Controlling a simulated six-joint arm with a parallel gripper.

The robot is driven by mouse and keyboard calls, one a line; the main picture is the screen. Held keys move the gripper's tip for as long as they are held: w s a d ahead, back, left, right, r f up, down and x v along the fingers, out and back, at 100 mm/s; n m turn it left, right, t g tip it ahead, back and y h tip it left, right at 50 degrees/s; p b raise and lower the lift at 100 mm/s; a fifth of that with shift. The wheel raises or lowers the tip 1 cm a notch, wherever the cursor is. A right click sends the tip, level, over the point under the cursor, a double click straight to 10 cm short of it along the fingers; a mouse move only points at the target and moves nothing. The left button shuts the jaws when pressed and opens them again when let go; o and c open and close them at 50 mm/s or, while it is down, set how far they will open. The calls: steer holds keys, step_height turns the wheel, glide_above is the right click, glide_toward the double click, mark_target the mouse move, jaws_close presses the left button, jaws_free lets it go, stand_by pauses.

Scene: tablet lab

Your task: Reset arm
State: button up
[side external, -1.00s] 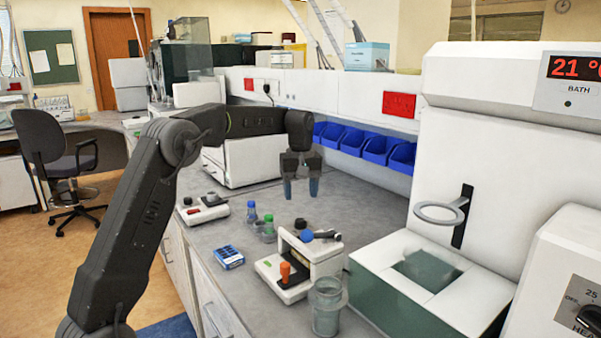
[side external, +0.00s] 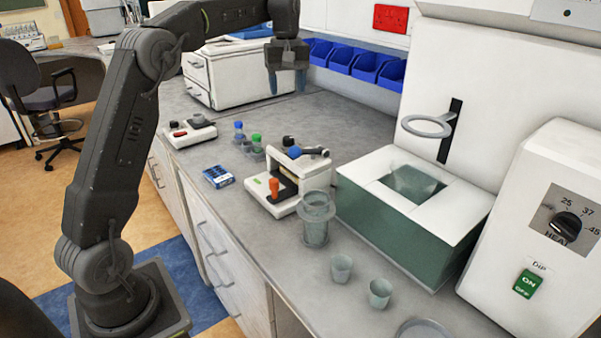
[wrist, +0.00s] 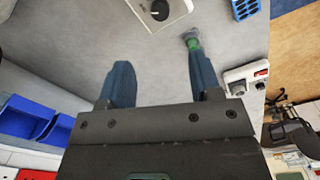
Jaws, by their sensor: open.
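My gripper (side external: 287,82) hangs in the air above the grey bench top, fingers pointing down, in the side external view. Its two blue-grey fingers stand apart with nothing between them. In the wrist view, my gripper (wrist: 160,82) is also open and empty over bare bench. A green-capped bottle (wrist: 191,40) shows close to one fingertip there; I cannot tell its exact distance from that view, but in the side external view the gripper is well clear of the green-capped bottle (side external: 256,142).
A white tester with an orange knob (side external: 285,185), a blue pill pack (side external: 217,177), a glass vessel (side external: 316,220) and two beakers (side external: 341,268) stand on the bench. A water bath (side external: 400,220) with a ring above is at right. Blue bins (side external: 340,57) line the back.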

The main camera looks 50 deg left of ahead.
steer(key=s+d+r+m+t, duration=0.3)
steer(key=s+d+m, duration=0.4)
steer(key=s+d, duration=0.65)
steer(key=s+d+f+m+t, duration=0.1)
steer(key=s+d+f+m, duration=0.2)
steer(key=s, duration=0.4)
steer(key=s+d+f+m+t, duration=0.1)
steer(key=s+d+f+m, duration=0.2)
steer(key=s, duration=0.4)
step_height(320, 180, down, 3)
steer(key=shift+s+d+r+m+t, duration=0.15)
steer(key=shift+s+d+m+t, duration=0.15)
steer(key=shift+d, duration=0.5)
steer(key=shift+c, duration=0.2)
